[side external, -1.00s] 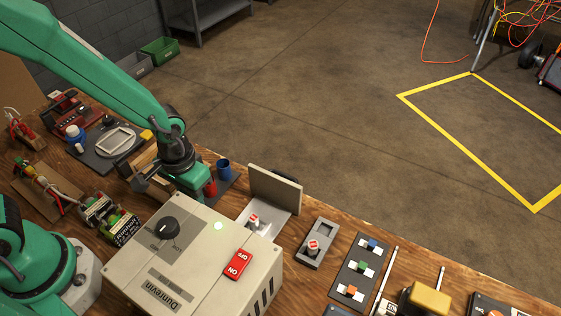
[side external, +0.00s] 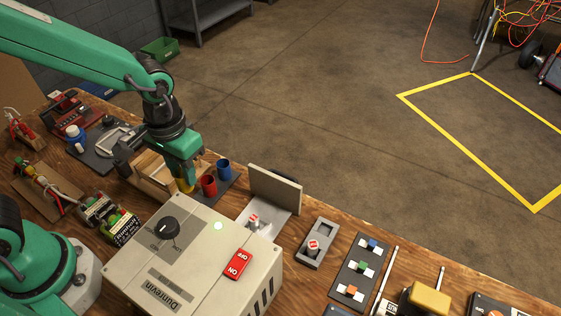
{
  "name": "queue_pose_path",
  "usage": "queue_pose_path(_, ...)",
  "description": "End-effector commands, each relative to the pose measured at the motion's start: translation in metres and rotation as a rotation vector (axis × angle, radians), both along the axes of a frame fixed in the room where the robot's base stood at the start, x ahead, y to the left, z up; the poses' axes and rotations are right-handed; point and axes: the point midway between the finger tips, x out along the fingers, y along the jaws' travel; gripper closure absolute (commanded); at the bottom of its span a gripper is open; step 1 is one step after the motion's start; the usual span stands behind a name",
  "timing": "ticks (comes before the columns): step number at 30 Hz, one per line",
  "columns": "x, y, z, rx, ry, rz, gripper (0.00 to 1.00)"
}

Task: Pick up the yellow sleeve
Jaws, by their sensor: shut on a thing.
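The yellow sleeve (side external: 185,186) shows just below my gripper (side external: 185,178), beside the red sleeve. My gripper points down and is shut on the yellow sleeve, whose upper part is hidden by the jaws. I cannot tell how far its lower end is from the surface, as the grey box stands in front. The red sleeve (side external: 209,186) and the blue sleeve (side external: 223,168) stand upright on a dark mat (side external: 226,186), just right of my gripper.
A wooden tray (side external: 150,183) lies close left of my gripper. The grey control box (side external: 140,262) with a black knob stands in front. An upright panel (side external: 274,190) stands to the right. Batteries (side external: 118,226) lie at the left.

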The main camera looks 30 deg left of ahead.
Motion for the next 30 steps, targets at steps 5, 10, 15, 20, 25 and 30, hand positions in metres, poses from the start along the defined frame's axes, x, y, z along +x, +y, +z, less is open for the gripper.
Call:
queue_pose_path(5,0.000,0.000,0.014,-0.001,-0.001,0.000,0.93)
queue_pose_path(10,0.000,0.000,0.017,0.000,0.000,0.000,0.93)
queue_pose_path(15,0.000,0.000,0.017,0.000,0.000,0.000,0.93)
queue_pose_path(20,0.000,0.000,0.017,0.000,0.000,0.000,0.93)
queue_pose_path(25,0.000,-0.001,0.017,0.000,0.000,0.000,0.93)
queue_pose_path(30,0.004,-0.011,0.018,0.000,0.001,-0.003,0.93)
